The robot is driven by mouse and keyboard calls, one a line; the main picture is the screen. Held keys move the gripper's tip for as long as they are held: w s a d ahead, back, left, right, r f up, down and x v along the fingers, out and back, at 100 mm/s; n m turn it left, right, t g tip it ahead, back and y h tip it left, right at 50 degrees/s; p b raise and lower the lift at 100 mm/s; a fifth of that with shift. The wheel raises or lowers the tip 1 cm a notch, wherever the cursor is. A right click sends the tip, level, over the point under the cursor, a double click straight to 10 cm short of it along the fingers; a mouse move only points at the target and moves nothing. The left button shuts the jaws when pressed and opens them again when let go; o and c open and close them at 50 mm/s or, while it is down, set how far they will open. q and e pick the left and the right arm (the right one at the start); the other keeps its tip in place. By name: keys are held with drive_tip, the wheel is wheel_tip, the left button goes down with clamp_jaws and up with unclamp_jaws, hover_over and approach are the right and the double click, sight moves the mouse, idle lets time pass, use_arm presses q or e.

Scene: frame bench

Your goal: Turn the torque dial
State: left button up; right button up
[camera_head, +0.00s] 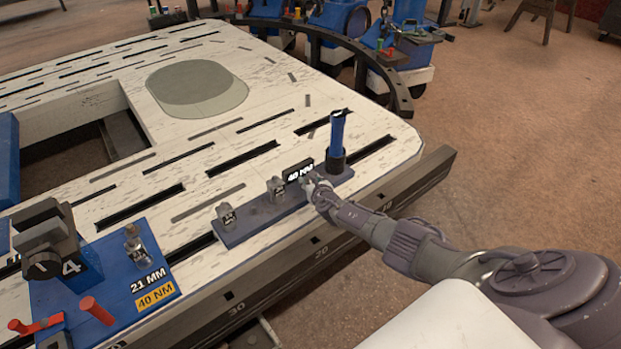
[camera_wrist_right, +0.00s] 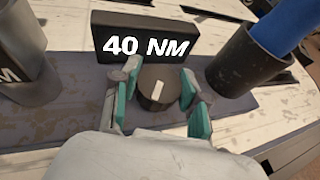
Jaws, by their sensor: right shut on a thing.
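The torque dial (camera_wrist_right: 158,78), a dark round knob with a white pointer line, stands in front of a black sign reading 40 NM (camera_wrist_right: 150,40). The pointer line runs nearly straight toward the sign in the right wrist view. My right gripper (camera_wrist_right: 160,100) is shut on the dial, its green-padded fingers on either side. In the head view the right gripper (camera_head: 318,186) reaches in from the right and hides the dial, just below the sign (camera_head: 298,171). My left gripper is not in view.
A blue-handled tool stands upright in a dark holder (camera_head: 334,163) right of the dial. Metal sockets (camera_head: 227,215) stand on the same dark strip. A blue plate (camera_head: 115,262) at lower left carries 21 MM and 40 NM labels. The bench's slotted top (camera_head: 215,130) is mostly clear.

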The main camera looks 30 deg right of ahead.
drive_tip(key=shift+a+m+g+h+p, duration=0.1)
drive_tip(key=shift+m+g+h+p, duration=0.2)
drive_tip(key=shift+m+h, duration=0.1)
drive_tip(key=shift+m+g+h, duration=0.3)
drive_tip(key=shift+m+h, duration=0.5)
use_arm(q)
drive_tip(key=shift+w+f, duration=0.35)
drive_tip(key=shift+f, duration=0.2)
use_arm(e)
drive_tip(key=shift+f+m+h, duration=0.1)
drive_tip(key=shift+m+h, duration=0.2)
drive_tip(key=shift+g, duration=0.3)
drive_tip(key=o, duration=1.2)
drive_tip(key=shift+c, duration=0.2)
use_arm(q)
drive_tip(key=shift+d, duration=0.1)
